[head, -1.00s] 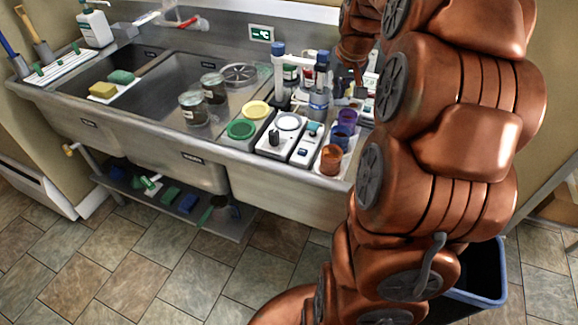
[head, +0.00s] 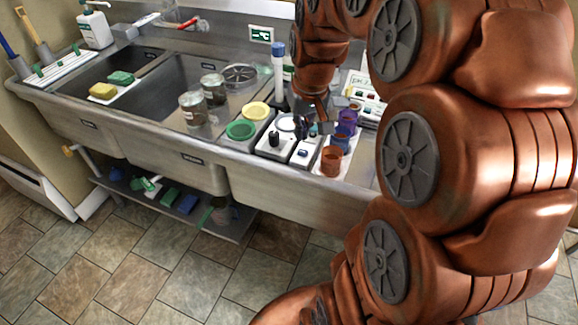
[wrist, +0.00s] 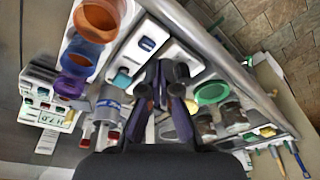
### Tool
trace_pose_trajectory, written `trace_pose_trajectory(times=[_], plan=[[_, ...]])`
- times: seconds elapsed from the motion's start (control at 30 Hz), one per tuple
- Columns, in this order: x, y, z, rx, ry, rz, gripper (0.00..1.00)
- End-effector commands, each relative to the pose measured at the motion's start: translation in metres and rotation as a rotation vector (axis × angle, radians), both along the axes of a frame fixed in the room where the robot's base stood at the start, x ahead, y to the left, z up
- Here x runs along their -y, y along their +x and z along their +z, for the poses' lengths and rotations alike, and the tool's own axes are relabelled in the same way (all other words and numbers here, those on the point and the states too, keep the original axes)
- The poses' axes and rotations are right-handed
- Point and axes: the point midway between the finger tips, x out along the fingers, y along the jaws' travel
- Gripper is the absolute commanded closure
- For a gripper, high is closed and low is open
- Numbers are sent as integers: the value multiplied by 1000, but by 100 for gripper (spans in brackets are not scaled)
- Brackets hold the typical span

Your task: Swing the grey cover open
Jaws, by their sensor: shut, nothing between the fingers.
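My gripper (head: 304,127) is low over the small white instruments on the counter right of the sinks; its dark fingers (wrist: 162,68) are together and empty in the wrist view. Just below it is a white instrument (head: 305,152) with a small display (wrist: 147,43) and a teal part (wrist: 122,77) at one end. Beside it is a white scale (head: 272,147) with a round plate, partly hidden by the fingers. I cannot tell a grey cover apart for certain; the fingers and arm hide part of this area. A grey cylinder with a blue band (wrist: 107,103) stands close to the fingers.
Green (head: 240,130) and yellow (head: 256,110) lids lie to the left. A tall blue-capped cylinder (head: 278,62) stands behind. Glass jars (head: 194,107) are further left.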

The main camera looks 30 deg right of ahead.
Motion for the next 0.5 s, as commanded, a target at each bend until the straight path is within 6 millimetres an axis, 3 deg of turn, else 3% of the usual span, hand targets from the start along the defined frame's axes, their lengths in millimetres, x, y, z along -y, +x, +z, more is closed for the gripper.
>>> trace_pose_trajectory(times=[0.5], plan=[[-63,-51,-15,-95,20,82,100]])
